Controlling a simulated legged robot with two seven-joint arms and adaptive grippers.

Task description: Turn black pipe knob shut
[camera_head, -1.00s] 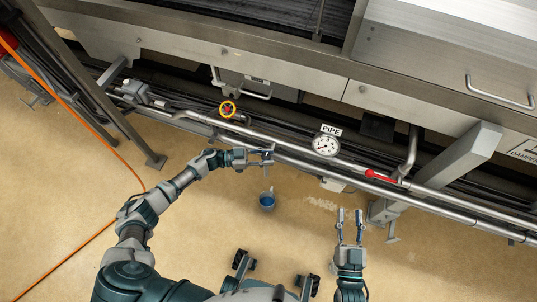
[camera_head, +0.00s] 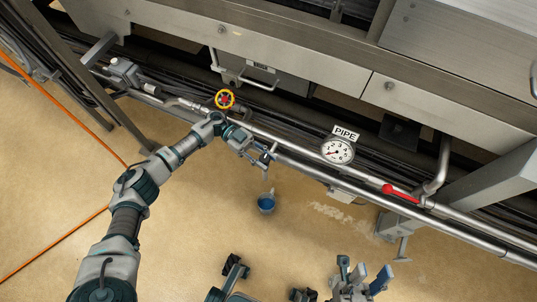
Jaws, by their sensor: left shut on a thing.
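My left gripper (camera_head: 264,158) is at the lower silver pipe (camera_head: 310,170), left of the gauge. Its jaws are closed on a small part there, which I take to be the black pipe knob; the fingers mostly hide it, and its angle cannot be told. The round white gauge (camera_head: 338,151) sits under the PIPE label (camera_head: 346,133). My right gripper (camera_head: 365,273) is at the bottom of the view, open and empty, away from the pipes.
A red lever (camera_head: 400,192) is on the pipe at right. Metal legs and an orange hose (camera_head: 63,106) are at left.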

